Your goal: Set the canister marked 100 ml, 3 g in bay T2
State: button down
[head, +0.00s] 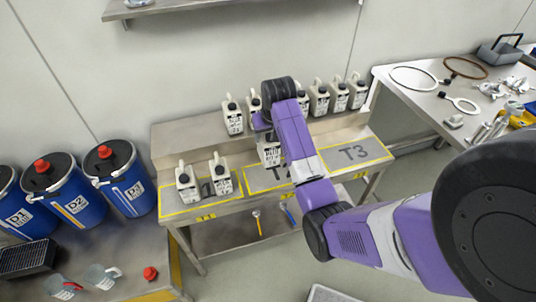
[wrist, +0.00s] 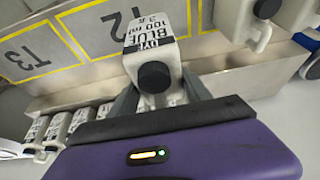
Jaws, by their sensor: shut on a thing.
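A white canister with a black cap is held in my gripper; in the wrist view (wrist: 150,25) its label reads blue dye, 100 ml, 3 g. In the head view the canister (head: 269,154) hangs at the back of bay T2 (head: 262,181), partly hidden by my arm. My gripper (wrist: 160,95) is shut on it, one finger on each side. In the wrist view the T2 marking (wrist: 112,22) lies beside the canister. I cannot tell whether its base touches the bench.
Bay T3 (head: 352,153) is empty. Two canisters (head: 187,186) (head: 221,175) stand in the left bay. Several more (head: 319,98) stand on the raised ledge behind. Blue drums (head: 122,180) stand left; a tool table (head: 435,90) is at right.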

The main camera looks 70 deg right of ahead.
notch_tip(320, 180, down, 10)
jog(key=shift+r, duration=0.2)
dwell(0.4)
jog(key=shift+c, duration=2.4)
grip_release()
jog(key=shift+f, duration=0.15)
